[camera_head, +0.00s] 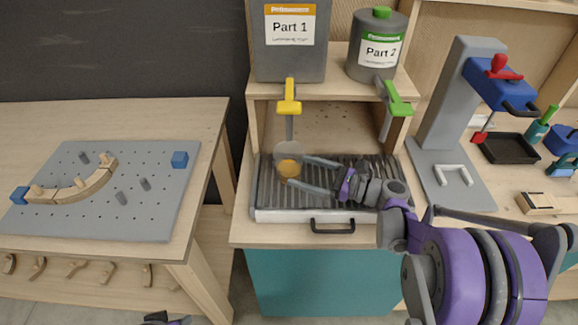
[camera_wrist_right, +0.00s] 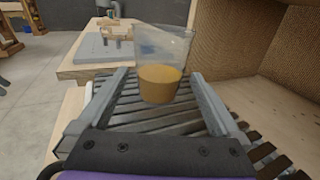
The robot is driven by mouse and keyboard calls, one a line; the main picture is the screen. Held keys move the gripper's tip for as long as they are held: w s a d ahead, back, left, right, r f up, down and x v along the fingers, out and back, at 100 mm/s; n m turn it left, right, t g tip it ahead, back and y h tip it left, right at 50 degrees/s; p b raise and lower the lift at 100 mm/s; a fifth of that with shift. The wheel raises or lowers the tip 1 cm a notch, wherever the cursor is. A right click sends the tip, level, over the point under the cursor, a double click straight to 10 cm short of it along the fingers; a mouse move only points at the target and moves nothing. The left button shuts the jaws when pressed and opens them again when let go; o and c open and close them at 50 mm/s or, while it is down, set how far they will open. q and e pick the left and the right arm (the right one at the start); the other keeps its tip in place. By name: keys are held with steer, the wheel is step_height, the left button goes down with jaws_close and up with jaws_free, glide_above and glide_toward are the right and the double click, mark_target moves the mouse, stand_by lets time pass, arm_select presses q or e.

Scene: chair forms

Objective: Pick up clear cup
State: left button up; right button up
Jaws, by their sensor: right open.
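The clear cup (camera_head: 289,153) stands on the ribbed grey drip tray (camera_head: 266,190), below the yellow tap. It holds an amber-brown content in its lower part. In the right wrist view the cup (camera_wrist_right: 162,62) is upright, between and slightly beyond my fingertips. My right gripper (camera_head: 291,170) is open, reaching in from the right with its two fingers towards the cup; in the wrist view the gripper (camera_wrist_right: 158,86) has a finger to each side of it. I cannot tell whether the fingers touch it. A small part of my left arm may show at the bottom edge; its gripper is not visible.
The Part 1 container (camera_head: 290,55) with its yellow tap (camera_head: 289,97) and the Part 2 container (camera_head: 378,48) with its green tap (camera_head: 394,100) stand on the shelf above. A grey pegboard (camera_head: 100,215) is at left. A grey press stand (camera_head: 455,110) is at right.

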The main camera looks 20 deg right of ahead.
mark_target(289, 166)
steer(key=x, duration=0.4)
steer(key=shift+w+a, duration=0.2)
steer(key=shift+c, duration=0.2)
steer(key=c, duration=0.9)
steer(key=shift+r, duration=0.1)
